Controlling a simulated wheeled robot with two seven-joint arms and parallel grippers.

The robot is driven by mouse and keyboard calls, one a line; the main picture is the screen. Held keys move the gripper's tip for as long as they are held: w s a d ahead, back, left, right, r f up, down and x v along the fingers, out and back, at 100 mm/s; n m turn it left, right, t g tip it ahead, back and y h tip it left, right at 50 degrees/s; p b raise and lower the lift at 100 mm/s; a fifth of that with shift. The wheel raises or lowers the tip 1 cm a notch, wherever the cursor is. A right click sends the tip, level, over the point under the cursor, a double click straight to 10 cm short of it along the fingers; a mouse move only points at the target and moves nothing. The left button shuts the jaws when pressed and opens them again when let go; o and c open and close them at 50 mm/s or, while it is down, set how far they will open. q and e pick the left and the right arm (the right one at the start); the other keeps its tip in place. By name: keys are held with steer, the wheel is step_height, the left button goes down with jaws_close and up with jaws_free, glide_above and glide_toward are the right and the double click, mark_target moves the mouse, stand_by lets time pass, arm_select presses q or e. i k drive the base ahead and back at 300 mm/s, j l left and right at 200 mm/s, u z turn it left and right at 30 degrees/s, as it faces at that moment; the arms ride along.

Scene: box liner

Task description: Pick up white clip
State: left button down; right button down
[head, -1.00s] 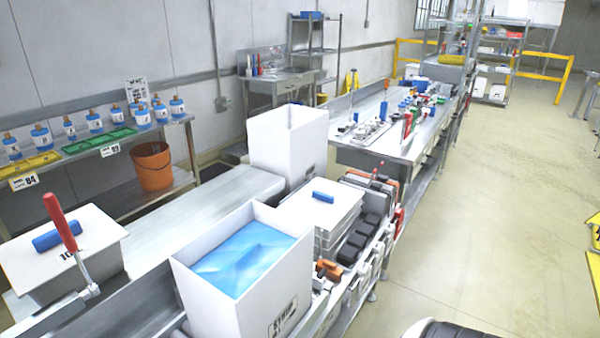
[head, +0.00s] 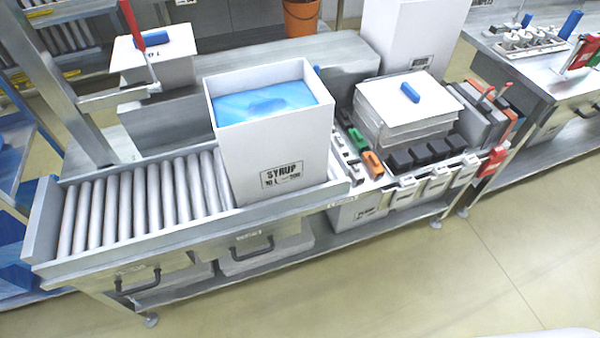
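A narrow strip between the white syrup box (head: 276,150) and the white stack of sheets holds small clip-like pieces. Among them are a green piece (head: 356,139) and an orange piece (head: 372,163). A small white piece (head: 375,171) seems to lie beside the orange one, but it is too small to tell whether it is a clip. White holder-like pieces (head: 405,182) also line the bench's front edge. Neither of my grippers is in view.
The syrup box, with a blue liner (head: 265,102) inside, stands on a roller conveyor (head: 140,200). To its right are the sheet stack (head: 415,105) with a blue-handled top and several black blocks (head: 420,152). The floor (head: 400,285) in front is clear.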

mark_target(336, 137)
steer(key=l+u, duration=0.25)
steer(key=l, duration=0.8)
steer(key=l+u, duration=0.25)
steer(key=l, duration=0.8)
